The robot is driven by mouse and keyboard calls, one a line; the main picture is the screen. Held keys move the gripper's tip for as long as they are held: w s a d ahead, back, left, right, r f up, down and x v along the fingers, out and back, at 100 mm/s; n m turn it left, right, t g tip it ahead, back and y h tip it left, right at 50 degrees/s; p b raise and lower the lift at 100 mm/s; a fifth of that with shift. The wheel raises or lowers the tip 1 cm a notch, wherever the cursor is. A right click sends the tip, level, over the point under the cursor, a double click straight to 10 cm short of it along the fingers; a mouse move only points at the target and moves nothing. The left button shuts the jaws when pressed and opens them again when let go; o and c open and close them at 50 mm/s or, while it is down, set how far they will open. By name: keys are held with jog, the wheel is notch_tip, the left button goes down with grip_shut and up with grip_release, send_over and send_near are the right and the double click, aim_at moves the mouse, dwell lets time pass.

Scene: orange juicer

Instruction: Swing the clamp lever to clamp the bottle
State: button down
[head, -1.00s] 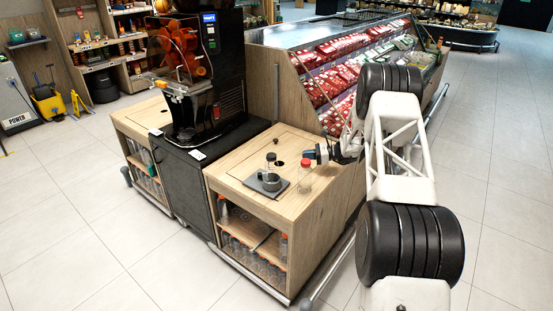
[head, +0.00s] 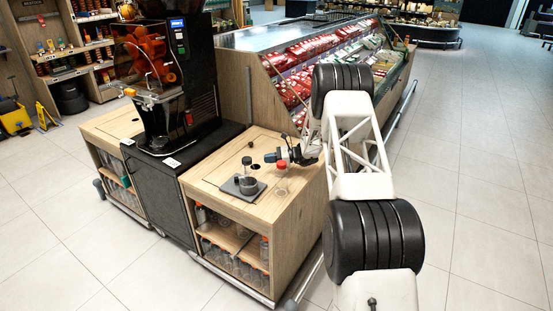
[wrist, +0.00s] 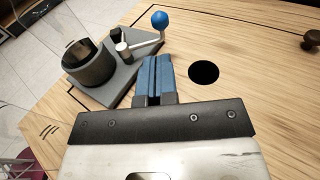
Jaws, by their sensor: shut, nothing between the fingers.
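The clamp fixture is a grey plate (wrist: 125,75) with a dark round holder (wrist: 90,65) and a metal post (wrist: 123,50). A bent lever with a blue ball (wrist: 160,20) extends from the post. Contact with the lever cannot be told.
A red-capped clear bottle (head: 282,173) stands close to my gripper and right of the fixture. A round hole (wrist: 203,73) and a small knob (wrist: 312,40) are in the wooden top. The black juicer (head: 180,80) stands left; a produce display (head: 290,65) is behind.

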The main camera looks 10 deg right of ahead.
jog(key=x, duration=0.7)
jog(key=shift+a+f, duration=0.1)
jog(key=shift+a, duration=0.2)
jog(key=shift+w+a+g, duration=0.1)
jog(key=shift+a+g, duration=0.05)
jog(key=shift+g, duration=0.15)
jog(key=shift+w+a+n+g, duration=0.2)
jog(key=shift+a+n+g, duration=0.2)
jog(key=shift+n+g, duration=0.45)
jog(key=shift+w+a+n+g, duration=0.15)
jog(key=shift+a+n+g, duration=0.25)
jog(key=shift+n+g, duration=0.4)
jog(key=shift+w+a+m, duration=0.1)
jog(key=shift+a+m, duration=0.15)
jog(key=shift+a, duration=1.8)
jog(key=shift+s+a, duration=0.25)
jog(key=w+d, duration=0.2)
jog(key=d, duration=0.2)
jog(key=w+d+r, duration=0.1)
jog(key=w+d, duration=0.2)
jog(key=w+d+r, duration=0.1)
jog(key=w+d, duration=0.2)
jog(key=d, duration=0.1)
jog(key=shift+w+d, duration=0.1)
jog(key=shift+d, duration=0.2)
